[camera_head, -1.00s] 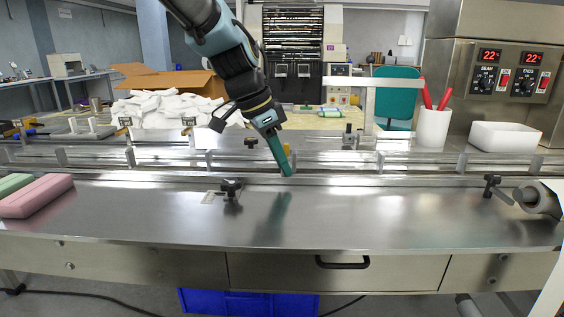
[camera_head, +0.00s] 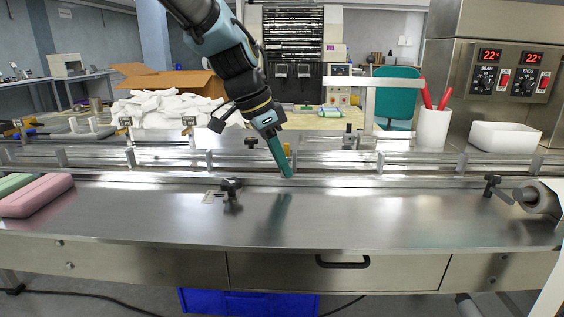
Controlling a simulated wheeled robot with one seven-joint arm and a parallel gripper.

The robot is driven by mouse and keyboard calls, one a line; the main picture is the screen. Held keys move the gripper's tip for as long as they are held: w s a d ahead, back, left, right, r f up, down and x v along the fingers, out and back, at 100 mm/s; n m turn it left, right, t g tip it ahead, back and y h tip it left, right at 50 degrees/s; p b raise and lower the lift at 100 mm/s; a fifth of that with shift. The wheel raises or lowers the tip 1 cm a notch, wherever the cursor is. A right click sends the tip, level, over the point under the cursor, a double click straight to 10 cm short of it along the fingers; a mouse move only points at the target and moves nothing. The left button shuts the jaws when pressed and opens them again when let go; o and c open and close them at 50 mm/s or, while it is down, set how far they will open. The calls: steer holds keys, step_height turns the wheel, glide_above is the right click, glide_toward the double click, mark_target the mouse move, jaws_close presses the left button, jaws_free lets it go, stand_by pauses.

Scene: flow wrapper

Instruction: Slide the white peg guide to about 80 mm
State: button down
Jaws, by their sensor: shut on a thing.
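My gripper (camera_head: 287,174) reaches down from above the middle of the line, its teal fingers tilted and shut at the long metal guide rail (camera_head: 400,181) along the back of the steel table. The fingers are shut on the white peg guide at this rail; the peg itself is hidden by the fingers. A small pale scale plate (camera_head: 212,197) lies on the table left of my gripper, beside a black clamp knob (camera_head: 231,187). Its marks are too small to read.
Another black knob (camera_head: 492,186) and a film roll (camera_head: 537,198) are at the right. Pink (camera_head: 38,195) and green (camera_head: 14,183) blocks lie at the left. Clear rails (camera_head: 330,160) run behind the fingers. The steel table (camera_head: 350,220) in front is bare.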

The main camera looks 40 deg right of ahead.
steer(key=c, duration=0.8)
jaws_free()
steer(key=shift+f, duration=0.1)
steer(key=v, duration=1.1)
steer(key=shift+d, duration=0.1)
steer(key=shift+p, duration=0.3)
